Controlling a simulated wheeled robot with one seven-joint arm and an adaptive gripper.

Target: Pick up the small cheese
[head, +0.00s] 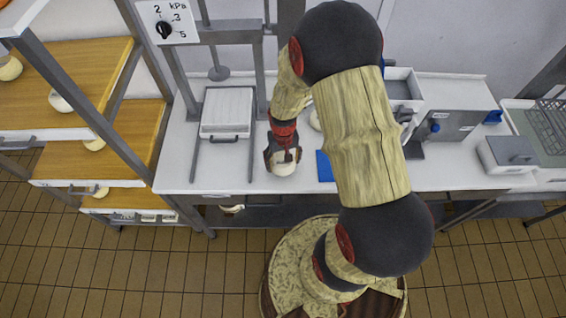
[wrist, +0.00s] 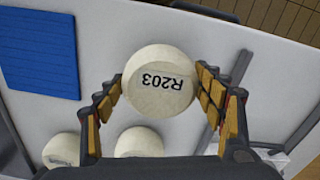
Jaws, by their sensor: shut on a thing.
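A small, pale round cheese (wrist: 157,82) marked "R203" sits between the fingers of my gripper (wrist: 161,92) in the wrist view. The fingers are shut on its two sides. In the head view my gripper (head: 283,150) is over the front part of the white worktop, with the pale cheese (head: 283,168) at its tips. I cannot tell whether the cheese touches the worktop. Two more pale cheeses, one at the lower left (wrist: 62,150) and one at lower middle (wrist: 139,142), show in the wrist view, partly cut off or covered by my gripper.
A blue mat (head: 324,166) lies right of my gripper. A press with a white lidded mould (head: 227,112) stands to the left. Wooden shelves (head: 75,75) with several cheeses are further left. A grey metal box (head: 507,153) is at the right. The worktop's front edge is close.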

